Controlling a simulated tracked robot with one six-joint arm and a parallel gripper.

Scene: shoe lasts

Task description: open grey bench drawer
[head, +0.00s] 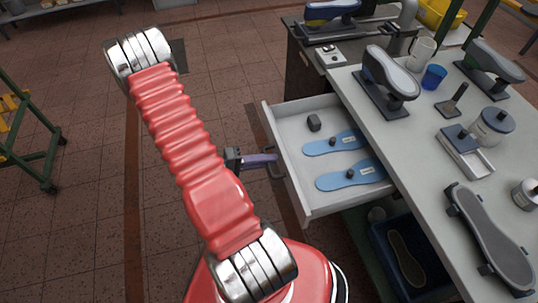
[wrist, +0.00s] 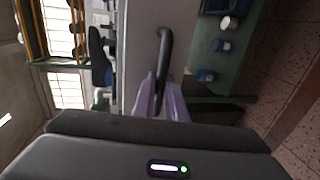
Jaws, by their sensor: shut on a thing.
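The grey bench drawer (head: 291,183) stands pulled well out from under the bench top in the head view. Its pale front fills the upper middle of the wrist view (wrist: 142,30). The dark bar handle (wrist: 165,45) is on the drawer front. My gripper (head: 273,160) has purple fingers and is shut on this handle; the fingers (wrist: 160,95) sit on either side of it. The red arm does not hide the drawer.
The bench top (head: 405,135) carries shoe lasts (head: 390,75), a blue cup (head: 433,77), a white mug (head: 420,54) and jars. A dark blue crate (head: 385,262) stands below the drawer. Tiled floor (head: 75,120) is open to the left, with a green frame (head: 45,165) at the far left.

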